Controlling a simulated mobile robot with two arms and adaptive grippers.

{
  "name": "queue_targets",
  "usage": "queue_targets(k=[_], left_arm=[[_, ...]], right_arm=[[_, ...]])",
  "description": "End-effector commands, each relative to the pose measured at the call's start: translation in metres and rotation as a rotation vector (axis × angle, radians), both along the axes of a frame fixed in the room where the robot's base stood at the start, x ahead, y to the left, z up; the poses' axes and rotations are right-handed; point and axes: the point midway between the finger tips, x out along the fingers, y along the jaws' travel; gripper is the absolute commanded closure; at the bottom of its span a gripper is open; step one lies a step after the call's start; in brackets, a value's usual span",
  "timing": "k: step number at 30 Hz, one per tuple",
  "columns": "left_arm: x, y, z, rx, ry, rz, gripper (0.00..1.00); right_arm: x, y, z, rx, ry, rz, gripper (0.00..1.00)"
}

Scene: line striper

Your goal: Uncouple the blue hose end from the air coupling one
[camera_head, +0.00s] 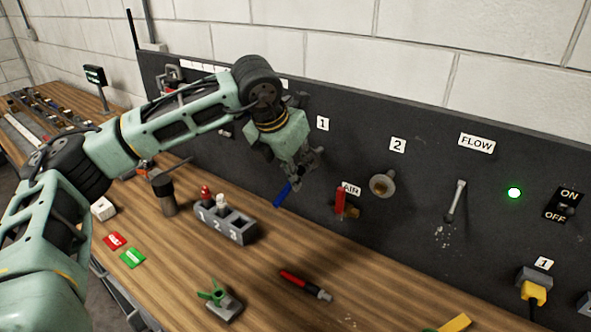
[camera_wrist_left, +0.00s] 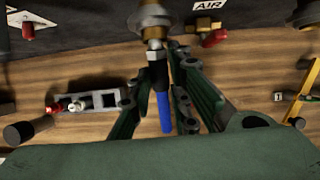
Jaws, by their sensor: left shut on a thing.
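The blue hose end (camera_head: 283,194) hangs below my left gripper (camera_head: 305,160) at the dark panel, under the label 1. In the left wrist view, its blue body (camera_wrist_left: 165,112) points down and its metal tip meets air coupling one (camera_wrist_left: 152,18), or is very close to it. The left gripper (camera_wrist_left: 158,62) is shut on the hose end, with a finger on either side. In the head view, the gripper hides coupling one. My right gripper is not in view.
A red-handled AIR valve (camera_head: 341,202) and coupling 2 (camera_head: 382,185) are to the right on the panel. On the bench are a numbered grey block (camera_head: 227,226), a red hose end (camera_head: 303,284) and a green clamp (camera_head: 216,300). A green light (camera_head: 514,193) is lit.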

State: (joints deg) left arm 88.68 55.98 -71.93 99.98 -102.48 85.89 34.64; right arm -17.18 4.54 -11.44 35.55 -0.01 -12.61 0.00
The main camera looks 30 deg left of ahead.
Motion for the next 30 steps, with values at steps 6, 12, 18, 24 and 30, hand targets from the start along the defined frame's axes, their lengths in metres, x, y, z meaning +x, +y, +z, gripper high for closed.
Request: queue_targets(k=[6,12,18,24,30], left_arm=[[-0.007,0.001,-0.007,0.003,0.014,0.000,1.00],[-0.009,0.001,-0.006,0.003,0.012,0.000,1.00],[-0.014,0.002,-0.009,0.002,0.010,-0.002,1.00],[-0.023,0.003,-0.013,0.003,0.010,-0.001,1.00],[-0.032,0.005,-0.016,0.002,0.008,-0.001,1.00]], right_arm=[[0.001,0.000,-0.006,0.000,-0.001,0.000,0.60],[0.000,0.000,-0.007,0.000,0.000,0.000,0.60],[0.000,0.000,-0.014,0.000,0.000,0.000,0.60],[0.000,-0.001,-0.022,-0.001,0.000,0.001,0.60],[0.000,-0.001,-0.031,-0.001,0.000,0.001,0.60]])
